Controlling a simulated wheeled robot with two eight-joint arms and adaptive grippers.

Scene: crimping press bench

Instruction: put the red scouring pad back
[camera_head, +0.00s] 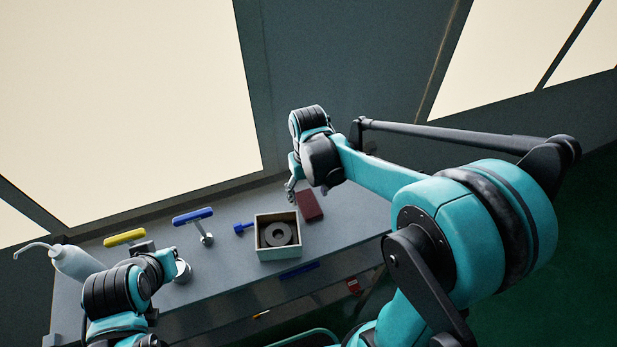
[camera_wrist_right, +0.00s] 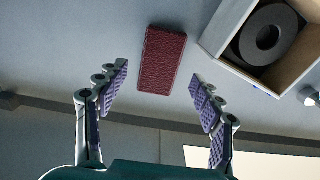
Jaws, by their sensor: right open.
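The red scouring pad (camera_head: 310,205) lies flat on the grey bench, just right of a small open box, in the head view. In the right wrist view the dark red pad (camera_wrist_right: 162,60) lies beyond and between the fingertips, with nothing touching it. My right gripper (camera_wrist_right: 160,90) is open and empty above the bench. In the head view the right gripper (camera_head: 304,192) hangs over the back of the bench beside the pad, partly hidden by its own wrist. My left arm is at the lower left of the head view; its fingers are not clearly visible.
The open box (camera_head: 279,254) holds a dark ring (camera_head: 278,234). A blue tool (camera_head: 243,228), a blue-handled T-shaped tool (camera_head: 193,216), a yellow-handled tool (camera_head: 124,237) and a white squeeze bottle (camera_head: 75,262) stand leftward. The bench right of the pad is clear.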

